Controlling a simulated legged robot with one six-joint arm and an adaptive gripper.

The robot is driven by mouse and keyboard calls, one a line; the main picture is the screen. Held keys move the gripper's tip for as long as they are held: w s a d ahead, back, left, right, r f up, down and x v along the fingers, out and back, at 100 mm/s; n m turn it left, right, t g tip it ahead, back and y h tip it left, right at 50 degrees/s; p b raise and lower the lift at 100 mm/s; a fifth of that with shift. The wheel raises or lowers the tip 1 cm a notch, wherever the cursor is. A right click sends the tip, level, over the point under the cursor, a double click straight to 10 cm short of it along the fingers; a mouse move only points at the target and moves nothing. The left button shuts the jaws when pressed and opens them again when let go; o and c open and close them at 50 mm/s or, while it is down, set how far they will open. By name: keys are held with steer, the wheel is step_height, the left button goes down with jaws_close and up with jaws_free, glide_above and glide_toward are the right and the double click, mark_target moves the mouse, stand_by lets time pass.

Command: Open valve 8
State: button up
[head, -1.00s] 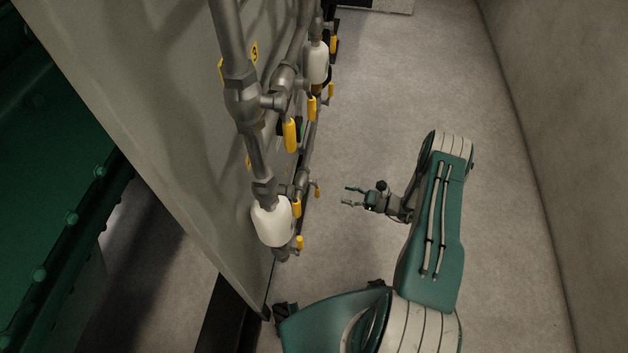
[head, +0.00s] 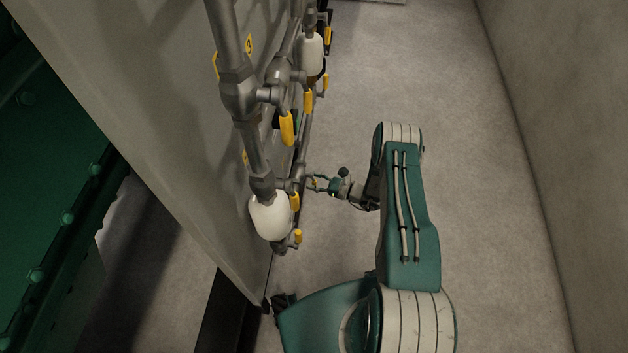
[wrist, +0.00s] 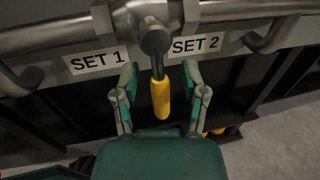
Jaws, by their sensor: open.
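In the wrist view a valve with a yellow lever (wrist: 161,98) sits on a grey pipe (wrist: 156,40), and the lever hangs down from the round stem end. Its number does not show, so I cannot tell whether it is valve 8. My gripper (wrist: 161,86) is open, with one finger on each side of the lever and a gap visible on both sides. In the head view my gripper (head: 318,183) is close to the lower pipework, just right of a white bowl (head: 270,217). The lever between the fingers is hard to make out there.
Labels SET 1 (wrist: 97,60) and SET 2 (wrist: 195,45) flank the valve. More yellow levers, such as one (head: 287,128) higher up, line the pipes along the grey panel (head: 150,120). Clear floor (head: 450,120) lies between my arm and the right wall (head: 560,150).

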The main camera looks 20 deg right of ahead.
mark_target(313, 183)
steer(key=shift+c, duration=0.3)
jaws_close()
steer(key=shift+m, duration=0.3)
steer(key=m, duration=0.2)
steer(key=s+m, duration=0.1)
steer(key=shift+a+r+m+g+h, duration=0.2)
steer(key=shift+a+m+g+h, duration=0.05)
steer(key=shift+m+g+h, duration=0.05)
steer(key=shift+s+a+r+m+g, duration=0.1)
steer(key=shift+s+r+m+g, duration=0.3)
steer(key=shift+m, duration=1.4)
steer(key=shift+s+a+r+m+g, duration=0.1)
steer(key=shift+r+m+g, duration=0.45)
steer(key=shift+m, duration=1.25)
steer(key=shift+s+a+r+m+g, duration=0.15)
steer(key=shift+r+m+g, duration=0.35)
steer(key=shift+m, duration=1.3)
steer(key=shift+s, duration=0.1)
